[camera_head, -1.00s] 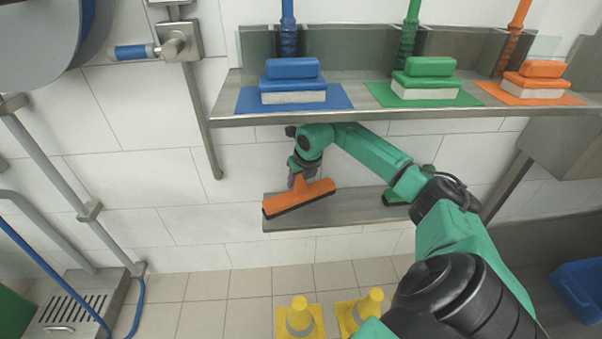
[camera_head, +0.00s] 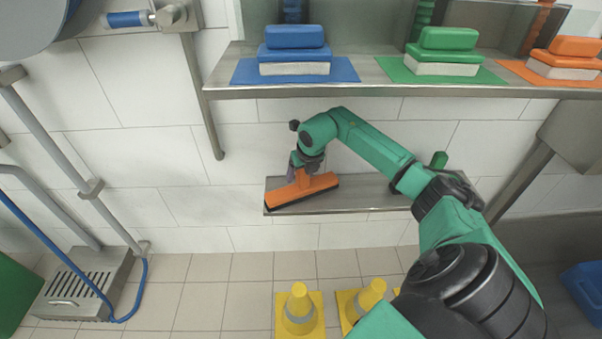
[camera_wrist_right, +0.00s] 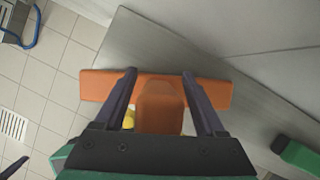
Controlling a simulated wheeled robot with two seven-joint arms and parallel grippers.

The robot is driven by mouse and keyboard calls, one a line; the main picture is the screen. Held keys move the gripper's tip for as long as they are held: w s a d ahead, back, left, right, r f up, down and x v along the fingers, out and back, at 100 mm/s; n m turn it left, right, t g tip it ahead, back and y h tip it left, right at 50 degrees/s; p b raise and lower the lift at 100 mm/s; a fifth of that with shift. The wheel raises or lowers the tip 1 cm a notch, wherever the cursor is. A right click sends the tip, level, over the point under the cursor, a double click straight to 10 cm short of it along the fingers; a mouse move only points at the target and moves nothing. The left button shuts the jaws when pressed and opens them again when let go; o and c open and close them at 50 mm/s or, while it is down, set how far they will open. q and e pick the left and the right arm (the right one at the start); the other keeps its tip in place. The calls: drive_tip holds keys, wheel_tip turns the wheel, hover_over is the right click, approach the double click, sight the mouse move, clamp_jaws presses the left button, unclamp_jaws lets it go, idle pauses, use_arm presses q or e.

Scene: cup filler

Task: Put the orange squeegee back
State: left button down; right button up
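The orange squeegee (camera_head: 318,183) is at the left end of the lower metal shelf (camera_head: 345,200), its long head running along the shelf. My right gripper (camera_head: 297,167) is at its handle from above. In the right wrist view the two fingers (camera_wrist_right: 159,78) stand on either side of the orange handle (camera_wrist_right: 160,108), with narrow gaps visible on both sides. The squeegee's head (camera_wrist_right: 215,94) spans behind the fingertips, and its left end projects past the shelf edge. Whether it rests fully on the shelf is hard to tell. My left gripper is not seen in the head view.
A green tool (camera_head: 439,160) is on the lower shelf to the right, partly behind my arm; it also shows in the wrist view (camera_wrist_right: 298,155). The upper shelf (camera_head: 400,91) holds blue, green and orange sponges on mats. Yellow cones (camera_head: 300,305) stand on the floor below.

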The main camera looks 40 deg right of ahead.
drive_tip(key=shift+r, duration=0.1)
drive_tip(key=p+v, duration=0.1)
drive_tip(key=v, duration=0.6)
drive_tip(key=shift+s+r, duration=0.15)
drive_tip(key=shift+r, duration=0.1)
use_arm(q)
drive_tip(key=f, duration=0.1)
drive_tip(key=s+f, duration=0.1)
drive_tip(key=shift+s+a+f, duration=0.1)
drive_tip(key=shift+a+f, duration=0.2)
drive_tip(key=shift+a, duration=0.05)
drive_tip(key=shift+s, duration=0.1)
use_arm(e)
drive_tip(key=shift+f, duration=0.1)
